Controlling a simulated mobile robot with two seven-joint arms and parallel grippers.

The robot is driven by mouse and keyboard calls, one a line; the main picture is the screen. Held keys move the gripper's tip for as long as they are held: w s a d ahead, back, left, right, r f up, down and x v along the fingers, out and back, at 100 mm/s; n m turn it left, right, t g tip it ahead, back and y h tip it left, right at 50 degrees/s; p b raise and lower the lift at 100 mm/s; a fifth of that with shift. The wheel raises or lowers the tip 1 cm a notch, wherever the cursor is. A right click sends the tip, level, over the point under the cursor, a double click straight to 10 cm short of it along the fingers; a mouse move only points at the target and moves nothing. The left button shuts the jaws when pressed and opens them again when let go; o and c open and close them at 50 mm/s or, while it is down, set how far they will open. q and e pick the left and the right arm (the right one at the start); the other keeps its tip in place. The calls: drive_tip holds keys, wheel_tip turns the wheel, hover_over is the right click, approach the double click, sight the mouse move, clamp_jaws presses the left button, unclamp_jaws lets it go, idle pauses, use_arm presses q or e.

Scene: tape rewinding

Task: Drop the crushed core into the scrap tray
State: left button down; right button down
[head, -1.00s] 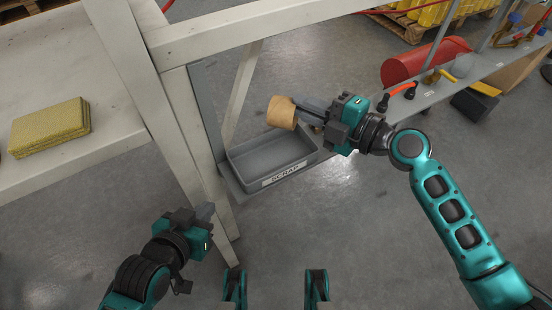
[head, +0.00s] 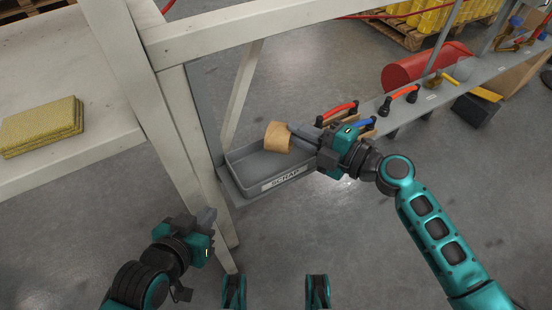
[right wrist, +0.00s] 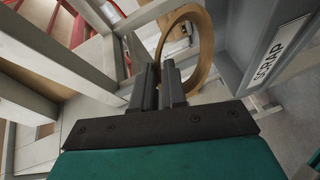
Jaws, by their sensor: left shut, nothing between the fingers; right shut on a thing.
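The crushed core (head: 278,138) is a short tan cardboard tube. My right gripper (head: 293,131) is shut on its wall and holds it over the back part of the grey scrap tray (head: 240,182), which carries a SCRAP label. In the right wrist view the core (right wrist: 204,40) shows as an open, oval ring at the fingertips (right wrist: 167,72), with the tray (right wrist: 240,45) to its right. The gap between core and tray floor is hard to judge. My left gripper (head: 208,216) is shut and empty, low at the left, apart from the tray.
The tray sits beside a pale frame post (head: 180,110). A yellow sponge-like block (head: 42,127) lies on the bench at the left. A shelf with red- and blue-handled tools (head: 340,110) runs to the right, with a red cylinder (head: 425,72) behind.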

use_arm(q)
drive_tip(key=shift+f, duration=0.15)
use_arm(e)
drive_tip(key=c, duration=1.1)
unclamp_jaws()
drive_tip(key=shift+s+d, duration=0.1)
use_arm(q)
drive_tip(key=shift+w+d+f+b, duration=0.15)
drive_tip(key=shift+d+f+b, duration=0.25)
drive_tip(key=shift+b, duration=0.8)
use_arm(e)
drive_tip(key=v, duration=1.2)
drive_tip(key=shift+s+d, duration=0.2)
drive_tip(key=shift+d, duration=0.1)
